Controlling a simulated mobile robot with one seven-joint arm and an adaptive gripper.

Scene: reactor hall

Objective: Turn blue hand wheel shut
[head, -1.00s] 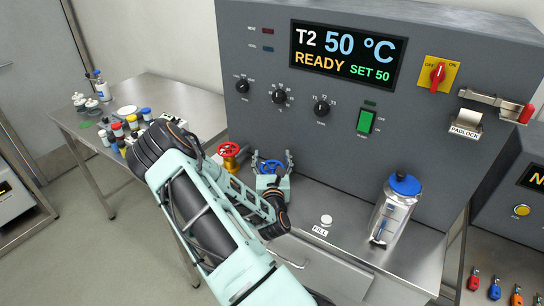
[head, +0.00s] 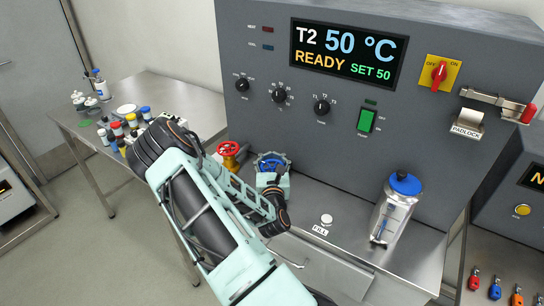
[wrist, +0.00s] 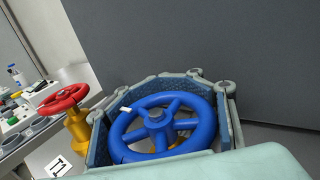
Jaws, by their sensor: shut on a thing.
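The blue hand wheel (wrist: 163,128) sits at the front of the grey machine, and in the head view its rim (head: 273,161) shows just beyond my gripper. My gripper (head: 272,168) reaches it from the front. In the wrist view the gripper's finger pads stand on the left and right of the wheel's rim, and it is shut on the wheel. A white mark shows on the rim at the upper left. The wheel's stem is mostly hidden; a bit of yellow shows beneath the spokes.
A red hand wheel (wrist: 63,100) on a yellow valve body stands close on the left. A steel canister with a blue lid (head: 395,207) stands on the ledge to the right. The machine's grey panel (head: 300,125) rises right behind the wheel. A side table (head: 180,95) with several bottles is at left.

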